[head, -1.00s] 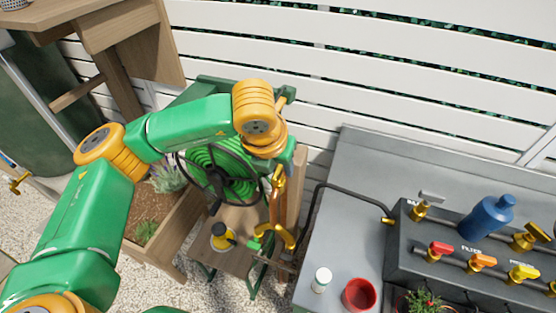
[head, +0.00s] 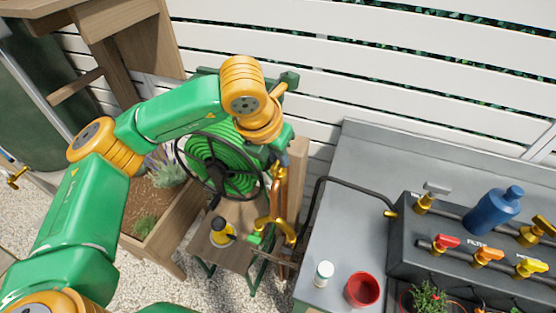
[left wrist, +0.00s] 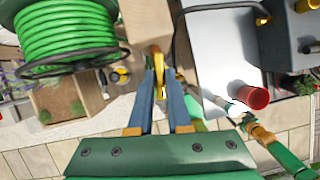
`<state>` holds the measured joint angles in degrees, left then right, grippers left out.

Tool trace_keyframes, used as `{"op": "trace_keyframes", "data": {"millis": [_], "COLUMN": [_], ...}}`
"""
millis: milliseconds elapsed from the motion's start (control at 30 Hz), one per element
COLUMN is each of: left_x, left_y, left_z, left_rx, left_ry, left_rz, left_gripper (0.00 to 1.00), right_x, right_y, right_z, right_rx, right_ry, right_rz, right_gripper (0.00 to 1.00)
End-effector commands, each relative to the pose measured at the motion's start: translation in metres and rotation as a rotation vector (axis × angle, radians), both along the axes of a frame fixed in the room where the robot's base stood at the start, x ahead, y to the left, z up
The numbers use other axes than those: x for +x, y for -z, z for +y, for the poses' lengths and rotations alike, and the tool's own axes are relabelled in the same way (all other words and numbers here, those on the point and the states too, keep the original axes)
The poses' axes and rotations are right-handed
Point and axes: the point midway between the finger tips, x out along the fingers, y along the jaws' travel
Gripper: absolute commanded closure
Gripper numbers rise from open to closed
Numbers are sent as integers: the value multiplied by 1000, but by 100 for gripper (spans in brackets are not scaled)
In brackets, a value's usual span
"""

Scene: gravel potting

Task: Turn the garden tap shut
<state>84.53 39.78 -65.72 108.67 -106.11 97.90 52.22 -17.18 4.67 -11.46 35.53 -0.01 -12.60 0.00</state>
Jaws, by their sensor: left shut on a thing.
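The garden tap (head: 275,205) is brass and copper coloured, mounted on a wooden post left of the grey counter in the head view. A green hose fitting (head: 257,238) sits by its lower end. My left gripper (head: 281,160) is at the tap's top, partly hidden by my own wrist in the head view. In the left wrist view, the narrow blue-grey fingers of my left gripper (left wrist: 158,75) are shut around the yellow brass handle (left wrist: 157,62). How far the handle is turned is hard to tell.
A green hose reel (head: 220,168) stands just left of the tap. A yellow-and-black item (head: 221,231) sits on the small wooden table below. On the grey counter are a white bottle (head: 324,272), a red pot (head: 363,289) and a dark valve manifold (head: 405,245).

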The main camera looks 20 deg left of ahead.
Motion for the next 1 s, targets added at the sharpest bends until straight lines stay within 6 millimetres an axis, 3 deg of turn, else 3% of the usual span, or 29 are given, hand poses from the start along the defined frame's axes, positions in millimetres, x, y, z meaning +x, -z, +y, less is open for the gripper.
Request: {"op": "trace_keyframes", "data": {"millis": [100, 400, 1000], "left_x": [1, 2, 4], "left_y": [5, 1, -3], "left_z": [1, 2, 4], "left_rx": [-2, -3, -4], "left_ry": [97, 382, 950], "left_rz": [-5, -4, -2], "left_gripper": [100, 100, 100], "right_x": [0, 0, 0], "right_y": [17, 31, 16], "right_z": [0, 0, 2], "right_rx": [0, 0, 3], "right_ry": [0, 0, 1], "right_rz": [0, 0, 1], "right_gripper": [0, 0, 0]}}
